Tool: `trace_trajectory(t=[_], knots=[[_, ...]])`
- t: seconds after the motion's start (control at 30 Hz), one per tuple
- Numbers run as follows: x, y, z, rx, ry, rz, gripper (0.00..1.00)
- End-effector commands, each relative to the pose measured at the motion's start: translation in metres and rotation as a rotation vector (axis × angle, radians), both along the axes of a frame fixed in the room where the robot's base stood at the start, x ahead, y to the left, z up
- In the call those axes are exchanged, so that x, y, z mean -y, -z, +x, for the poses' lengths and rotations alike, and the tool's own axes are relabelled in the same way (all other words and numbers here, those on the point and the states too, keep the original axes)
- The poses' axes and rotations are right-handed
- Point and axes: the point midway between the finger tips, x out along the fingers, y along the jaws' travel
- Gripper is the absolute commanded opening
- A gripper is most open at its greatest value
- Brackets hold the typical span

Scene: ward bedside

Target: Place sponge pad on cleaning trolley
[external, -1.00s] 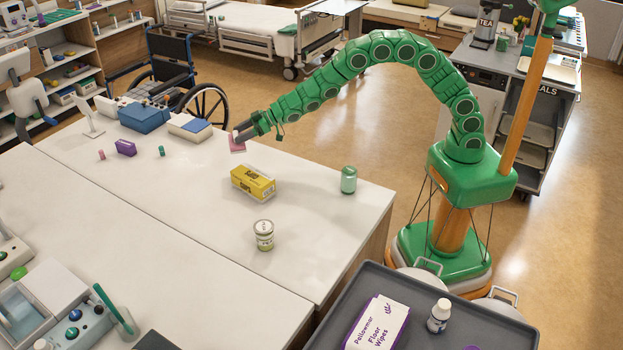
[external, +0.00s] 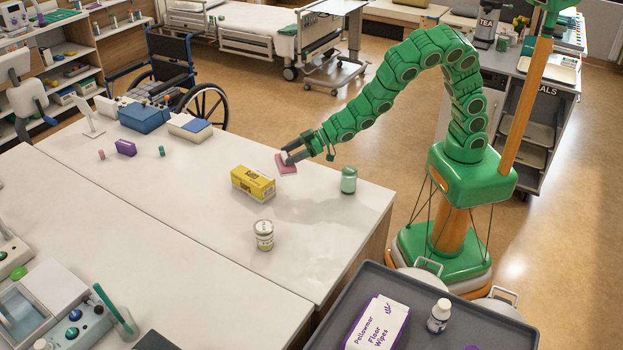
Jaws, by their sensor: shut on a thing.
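The sponge pad (external: 286,166) is a thin pink square. My gripper (external: 288,156) is shut on it and holds it over the white table, between the yellow box and the green jar. I cannot tell exactly how high it hangs above the table. A dark grey tray top (external: 457,333) stands at the bottom right, in front of my base, and looks like the cleaning trolley. It bears a white and purple floor wipes pack (external: 377,324) and a small white bottle (external: 438,316).
A purple box (external: 125,148) lies farther left. The tray's surface right of the bottle is partly bare. A wheelchair (external: 170,70) stands behind the table.

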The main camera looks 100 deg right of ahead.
Motion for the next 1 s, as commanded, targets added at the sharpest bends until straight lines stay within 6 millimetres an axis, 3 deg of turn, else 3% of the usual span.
trace_trajectory(t=[0.1,0.3,1.0], knots=[[-0.001,-0.002,-0.023,-0.002,0.015,-0.001,0.30],[0.004,-0.004,-0.045,-0.004,0.035,0.000,0.30],[0.005,-0.005,-0.048,-0.002,0.039,0.003,0.30]])
